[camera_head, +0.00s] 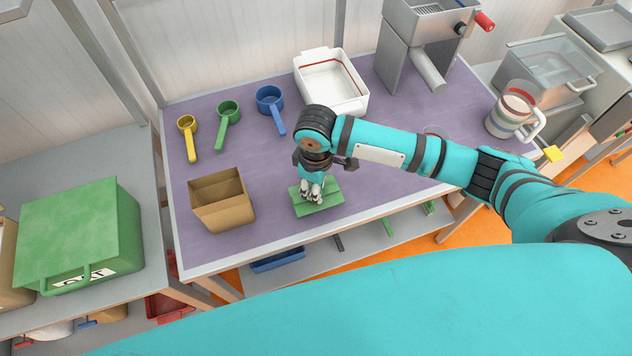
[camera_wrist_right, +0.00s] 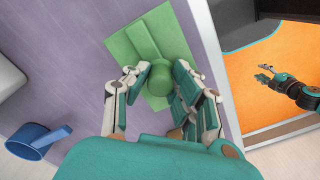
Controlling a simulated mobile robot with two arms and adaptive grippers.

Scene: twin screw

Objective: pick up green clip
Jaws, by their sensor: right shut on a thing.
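The green clip (camera_head: 332,200) lies near the front edge of the purple table, under my right gripper (camera_head: 313,192). In the right wrist view the clip (camera_wrist_right: 126,44) shows as a flat green plate with a round raised knob (camera_wrist_right: 160,75). The right gripper (camera_wrist_right: 162,82) has its fingers on both sides of the knob and is shut on it. The plate appears to rest on the table; I cannot tell if there is a gap under it. My left gripper (camera_wrist_right: 268,76) shows small at the right of the wrist view, over orange floor, its fingers seemingly apart and empty.
An open cardboard box (camera_head: 222,202) stands left of the clip. Yellow (camera_head: 188,135), green (camera_head: 228,122) and blue (camera_head: 270,108) scoops lie behind it. A white tray (camera_head: 335,105), a grey machine (camera_head: 405,60) and a jug (camera_head: 510,110) stand farther back and right.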

